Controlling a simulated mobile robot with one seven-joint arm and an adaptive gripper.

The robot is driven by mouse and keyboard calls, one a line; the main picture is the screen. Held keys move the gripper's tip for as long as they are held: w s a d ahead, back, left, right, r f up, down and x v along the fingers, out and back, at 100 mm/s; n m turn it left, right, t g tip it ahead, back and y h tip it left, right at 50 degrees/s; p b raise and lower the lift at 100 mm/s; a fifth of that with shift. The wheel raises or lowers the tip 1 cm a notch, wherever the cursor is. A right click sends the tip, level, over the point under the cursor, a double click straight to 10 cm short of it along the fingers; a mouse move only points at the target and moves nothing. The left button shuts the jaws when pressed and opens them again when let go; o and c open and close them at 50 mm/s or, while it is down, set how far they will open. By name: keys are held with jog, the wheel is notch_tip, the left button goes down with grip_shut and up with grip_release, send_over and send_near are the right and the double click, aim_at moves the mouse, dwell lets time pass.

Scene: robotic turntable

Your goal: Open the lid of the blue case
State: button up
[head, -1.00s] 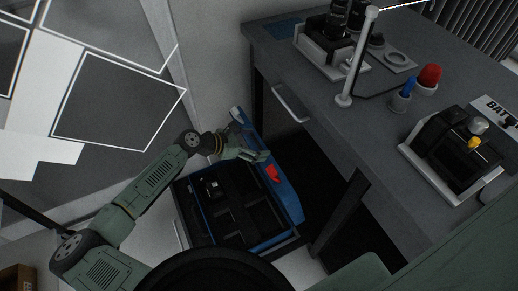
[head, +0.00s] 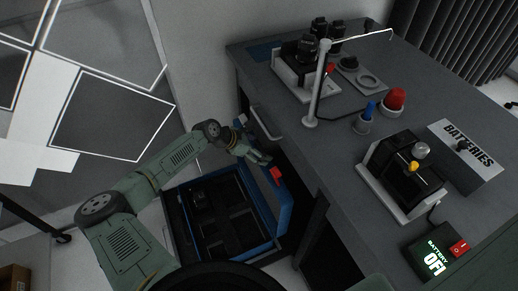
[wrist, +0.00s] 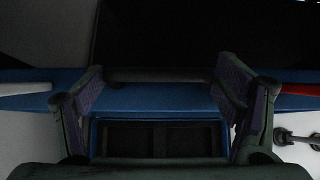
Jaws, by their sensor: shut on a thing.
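The blue case (head: 232,255) sits low beside the desk with its dark compartments exposed. Its blue lid (head: 285,207) stands raised along the right side, with a red latch (head: 276,175) on it. My gripper (head: 258,157) is at the lid's upper edge. In the wrist view my gripper (wrist: 160,95) has its fingers well apart, on either side of a middle stretch of the blue lid (wrist: 155,100). A dark bar, perhaps a handle, crosses between them. The case's dark inside (wrist: 160,138) shows below. The exact contact is hard to see in the dark.
The grey desk (head: 330,135) stands close to the right of the lid, with a drawer handle (head: 266,128) on its near side. The wall is behind.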

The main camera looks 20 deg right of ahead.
jog(key=shift+r, duration=0.15)
jog(key=o, duration=1.4)
jog(key=shift+o, duration=0.9)
jog(key=shift+a, duration=0.1)
jog(key=v, duration=1.1)
jog(key=shift+a+r, duration=0.25)
jog(key=shift+r, duration=0.1)
jog(key=shift+f, duration=0.1)
